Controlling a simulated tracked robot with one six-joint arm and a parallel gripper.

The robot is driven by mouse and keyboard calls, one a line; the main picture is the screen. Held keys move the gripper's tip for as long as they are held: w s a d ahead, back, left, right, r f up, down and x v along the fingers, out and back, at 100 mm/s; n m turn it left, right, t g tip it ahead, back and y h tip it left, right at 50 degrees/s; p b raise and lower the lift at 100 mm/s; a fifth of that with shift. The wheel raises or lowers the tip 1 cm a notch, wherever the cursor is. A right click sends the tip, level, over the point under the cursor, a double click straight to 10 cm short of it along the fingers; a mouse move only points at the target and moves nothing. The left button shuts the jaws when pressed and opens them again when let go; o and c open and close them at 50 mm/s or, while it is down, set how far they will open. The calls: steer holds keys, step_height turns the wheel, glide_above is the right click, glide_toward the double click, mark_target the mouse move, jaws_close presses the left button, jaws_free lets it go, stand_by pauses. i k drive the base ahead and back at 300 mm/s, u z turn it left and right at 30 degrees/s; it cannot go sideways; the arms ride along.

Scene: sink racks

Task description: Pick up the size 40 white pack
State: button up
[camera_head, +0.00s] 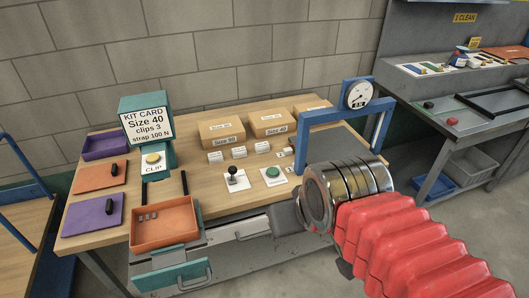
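Several small white packs stand in a row on the wooden bench, in front of the cardboard boxes. I see a left pack (215,157), a middle pack (239,152) and a right pack (262,147). Their labels are too small to read, so I cannot tell which is size 40. The middle box (268,125) behind them appears to read "Size 40". A kit card (147,124) reads Size 40, clips 3, strap 100 N. My gripper (250,228) is at the bench's front edge, apart from the packs and nearer to me. Its fingers are not clear.
An orange tray (165,228) with small grey pieces sits at the front left. A joystick (232,179) and a green button (273,172) lie between my gripper and the packs. A blue frame with a gauge (358,93) stands at the right.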

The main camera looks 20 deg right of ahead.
mark_target(263, 147)
steer(key=u, duration=1.2)
steer(key=i, duration=0.5)
